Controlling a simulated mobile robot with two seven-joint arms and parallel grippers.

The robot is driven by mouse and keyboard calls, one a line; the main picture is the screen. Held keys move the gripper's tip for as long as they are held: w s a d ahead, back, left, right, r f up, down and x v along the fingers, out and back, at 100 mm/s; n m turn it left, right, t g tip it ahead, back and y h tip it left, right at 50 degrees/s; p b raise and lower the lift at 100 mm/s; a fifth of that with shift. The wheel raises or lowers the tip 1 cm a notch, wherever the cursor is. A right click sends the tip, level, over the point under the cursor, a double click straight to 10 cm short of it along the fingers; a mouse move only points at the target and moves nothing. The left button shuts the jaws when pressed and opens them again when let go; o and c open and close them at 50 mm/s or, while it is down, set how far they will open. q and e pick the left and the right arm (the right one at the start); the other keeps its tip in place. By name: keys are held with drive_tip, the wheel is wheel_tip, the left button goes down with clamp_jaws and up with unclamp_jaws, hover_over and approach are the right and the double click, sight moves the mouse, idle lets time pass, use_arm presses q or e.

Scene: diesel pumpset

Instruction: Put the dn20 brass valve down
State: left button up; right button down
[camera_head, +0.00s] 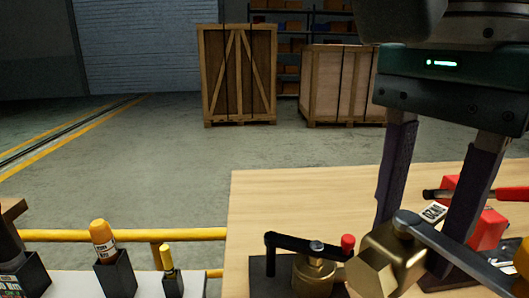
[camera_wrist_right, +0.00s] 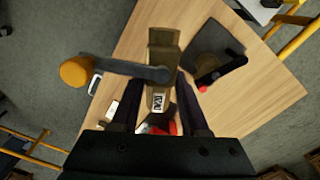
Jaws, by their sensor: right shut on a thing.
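My right gripper (camera_head: 412,246) points down over the wooden table and is shut on the brass valve (camera_head: 378,272), which has a hexagonal end and a grey lever running right. In the right wrist view the valve (camera_wrist_right: 163,48) lies between and beyond the fingers (camera_wrist_right: 158,103), with its lever across it. An orange-yellow round part (camera_wrist_right: 75,72) shows at the lever's left end; I cannot tell whether it is attached. The valve's underside is hidden, so I cannot tell whether it touches anything. My left gripper is not in view.
A brass fitting (camera_head: 314,273) with a black, red-tipped lever stands on a dark block just left of the valve. A red object (camera_head: 487,228) lies behind the fingers. The table (camera_head: 290,198) is bare at back left. Bottles (camera_head: 103,238) stand in black holders at left.

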drive_tip(key=d+r+n+p, duration=0.5)
drive_tip(key=r+n, duration=0.7)
drive_tip(key=s+r+p, duration=0.2)
drive_tip(key=r+p, duration=1.5)
drive_tip(key=p, duration=0.1)
drive_tip(key=s+r+p, duration=0.3)
drive_tip(key=r+p, duration=1.4)
drive_tip(key=p, duration=0.2)
drive_tip(key=shift+s+r, duration=0.15)
drive_tip(key=shift+r, duration=0.25)
